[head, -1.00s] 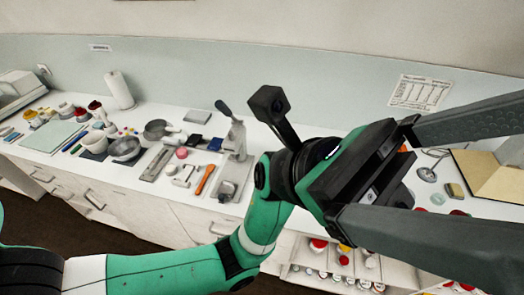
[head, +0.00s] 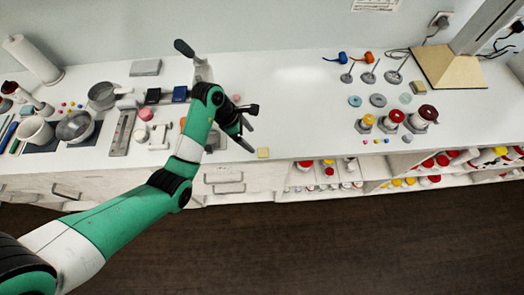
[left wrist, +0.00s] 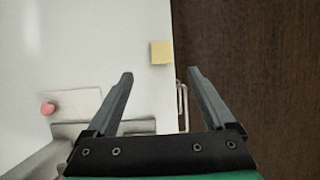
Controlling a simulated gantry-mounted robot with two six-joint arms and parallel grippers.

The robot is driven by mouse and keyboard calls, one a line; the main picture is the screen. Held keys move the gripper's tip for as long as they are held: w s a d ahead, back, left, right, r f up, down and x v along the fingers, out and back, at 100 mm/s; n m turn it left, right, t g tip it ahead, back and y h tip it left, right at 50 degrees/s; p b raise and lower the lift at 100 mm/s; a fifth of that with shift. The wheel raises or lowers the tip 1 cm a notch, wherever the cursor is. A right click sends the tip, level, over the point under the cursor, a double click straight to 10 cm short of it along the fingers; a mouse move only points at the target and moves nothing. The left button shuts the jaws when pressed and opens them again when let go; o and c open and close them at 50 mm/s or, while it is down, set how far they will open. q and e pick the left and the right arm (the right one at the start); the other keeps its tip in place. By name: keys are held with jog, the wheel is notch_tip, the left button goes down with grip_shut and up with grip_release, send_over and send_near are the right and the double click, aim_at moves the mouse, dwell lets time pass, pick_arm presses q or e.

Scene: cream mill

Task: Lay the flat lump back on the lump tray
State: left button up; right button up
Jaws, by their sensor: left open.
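My left gripper (head: 249,127) hangs over the front part of the white counter, open with nothing between its fingers; its fingertips also show in the left wrist view (left wrist: 160,73). A small pinkish-red lump (left wrist: 48,108) sits at the edge of a pale flat plate (left wrist: 78,103) in the left wrist view, left of the fingers. I cannot tell whether these are the flat lump and the lump tray. A small yellow block (head: 263,153) lies at the counter's front edge, just beyond the fingertips in the left wrist view (left wrist: 161,52). My right gripper is out of view.
A grey lever press (head: 201,70) stands behind my left arm. Pans, a white cup (head: 36,130) and tools crowd the left. Jars (head: 393,119), discs and wire stands fill the right, before a tan board (head: 447,66). The middle back counter is clear.

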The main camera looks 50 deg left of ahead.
pick_arm(q)
send_over(263, 150)
jog(key=s+a, duration=0.2)
notch_tip(263, 150, down, 4)
jog(key=shift+f+b, duration=0.1)
jog(key=shift+b, duration=0.35)
jog(key=b+x, duration=0.1)
jog(key=x, duration=0.1)
jog(key=b+x, duration=0.1)
jog(key=x, duration=0.2)
jog(key=shift+d, duration=0.25)
jog(key=shift+c, duration=0.3)
grip_shut()
